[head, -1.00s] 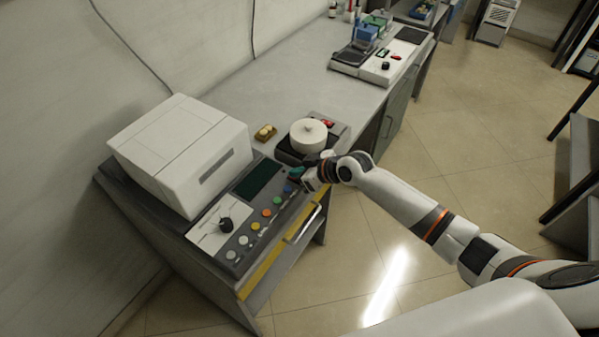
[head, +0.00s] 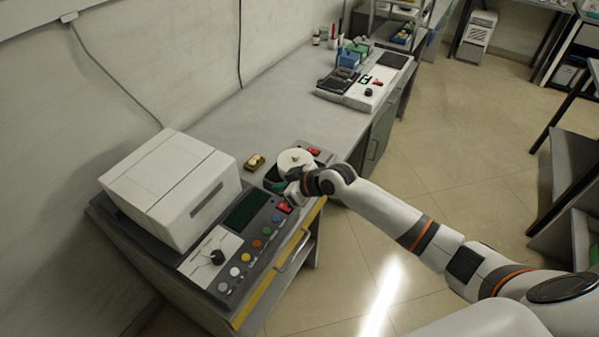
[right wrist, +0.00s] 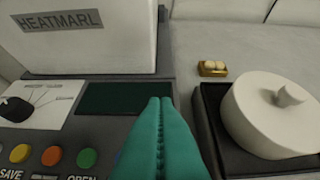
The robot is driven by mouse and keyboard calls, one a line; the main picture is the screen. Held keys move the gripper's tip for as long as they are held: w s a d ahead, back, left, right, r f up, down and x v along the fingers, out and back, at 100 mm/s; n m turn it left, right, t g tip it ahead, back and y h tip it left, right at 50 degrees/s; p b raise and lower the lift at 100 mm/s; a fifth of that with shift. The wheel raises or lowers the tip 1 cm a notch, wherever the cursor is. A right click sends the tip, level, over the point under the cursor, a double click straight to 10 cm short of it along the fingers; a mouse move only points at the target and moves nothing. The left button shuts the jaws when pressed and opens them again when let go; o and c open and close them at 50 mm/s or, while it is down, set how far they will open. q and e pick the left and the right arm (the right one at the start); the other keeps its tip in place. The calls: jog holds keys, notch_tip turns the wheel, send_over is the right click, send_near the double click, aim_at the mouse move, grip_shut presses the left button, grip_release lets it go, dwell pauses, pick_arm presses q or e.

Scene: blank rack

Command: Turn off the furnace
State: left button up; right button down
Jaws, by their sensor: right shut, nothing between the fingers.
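My right gripper (head: 282,187) is above the panel's far end, beside the red switch. Its teal fingers (right wrist: 159,108) are shut and empty in the wrist view, hiding part of the panel. The red switch cannot be made out there. My left gripper is not in view.
A white round lidded pot (head: 295,158) sits on a dark device just beyond the panel, close to my gripper. A small brass tray (head: 254,162) is behind. The bench (head: 250,120) is mostly clear up to a white instrument (head: 368,92) farther along.

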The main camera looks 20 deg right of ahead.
jog(key=r+b+v, duration=0.1)
jog(key=v, duration=0.7)
jog(key=shift+w+r, duration=0.25)
jog(key=shift+r, duration=0.05)
jog(key=shift+a, duration=0.15)
jog(key=s+d+f+m+h, duration=0.2)
jog(key=d+f, duration=0.1)
jog(key=f, duration=0.7)
jog(key=s+d+f+m+g+h, duration=0.1)
jog(key=s+d+f, duration=0.2)
jog(key=f, duration=0.7)
jog(key=s+d+f+m+h, duration=0.2)
jog(key=d+f, duration=0.1)
jog(key=f, duration=0.8)
jog(key=s+a+f+g+h+b, duration=0.1)
jog(key=s+f+g, duration=0.1)
jog(key=s+f, duration=0.7)
jog(key=s+f+g, duration=0.1)
jog(key=s+f, duration=0.6)
jog(key=s, duration=0.5)
jog(key=s+a+f+g, duration=0.1)
jog(key=s+a+f, duration=0.1)
jog(key=s, duration=0.7)
jog(key=s+a+f+g, duration=0.2)
jog(key=s+f, duration=0.1)
jog(key=s, duration=0.7)
jog(key=shift+a+f, duration=0.35)
